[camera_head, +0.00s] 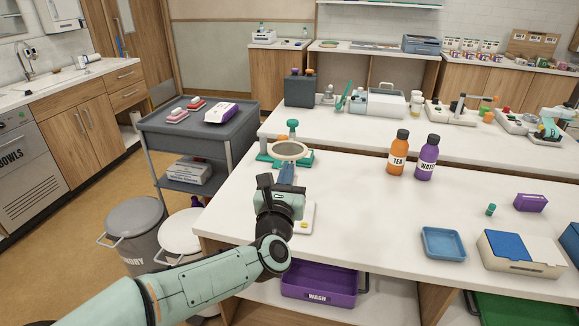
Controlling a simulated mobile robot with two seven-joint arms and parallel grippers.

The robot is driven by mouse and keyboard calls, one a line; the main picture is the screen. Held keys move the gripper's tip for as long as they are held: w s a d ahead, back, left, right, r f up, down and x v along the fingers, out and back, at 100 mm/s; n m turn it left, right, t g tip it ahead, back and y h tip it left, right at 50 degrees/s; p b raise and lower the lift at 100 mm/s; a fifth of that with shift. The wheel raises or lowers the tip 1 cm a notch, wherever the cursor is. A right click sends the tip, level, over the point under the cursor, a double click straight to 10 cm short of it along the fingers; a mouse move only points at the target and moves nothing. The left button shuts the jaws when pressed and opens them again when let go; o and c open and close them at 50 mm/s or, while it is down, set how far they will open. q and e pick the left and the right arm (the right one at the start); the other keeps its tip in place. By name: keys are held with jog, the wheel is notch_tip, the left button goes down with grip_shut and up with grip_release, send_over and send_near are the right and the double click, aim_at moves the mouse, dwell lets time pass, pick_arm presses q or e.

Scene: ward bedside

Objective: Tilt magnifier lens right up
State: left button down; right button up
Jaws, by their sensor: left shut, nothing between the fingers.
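The magnifier's round lens (289,151) has a pale rim and stands at the left end of the near white table. It shows as a flattened oval, leaning well back from upright. Its green base (302,161) shows partly behind the lens, with a green knob (292,126) just beyond. My left gripper (287,168) is shut and empty, with its fingertips at the near lower edge of the lens. I cannot tell whether they touch it. The gripper hides the part below the lens. My right gripper is out of view.
A white plate (305,221) lies partly behind my left wrist. TEA (398,153) and WATER (427,158) bottles stand to the right. A blue tray (443,243) lies near the front edge. The table's middle is clear. A grey cart (190,135) stands left.

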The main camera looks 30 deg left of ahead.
pick_arm(q)
jog(key=v, duration=0.2)
jog(key=f+v, duration=0.1)
jog(key=v, duration=0.2)
jog(key=shift+w+f+b, duration=0.1)
jog(key=shift+b, duration=0.3)
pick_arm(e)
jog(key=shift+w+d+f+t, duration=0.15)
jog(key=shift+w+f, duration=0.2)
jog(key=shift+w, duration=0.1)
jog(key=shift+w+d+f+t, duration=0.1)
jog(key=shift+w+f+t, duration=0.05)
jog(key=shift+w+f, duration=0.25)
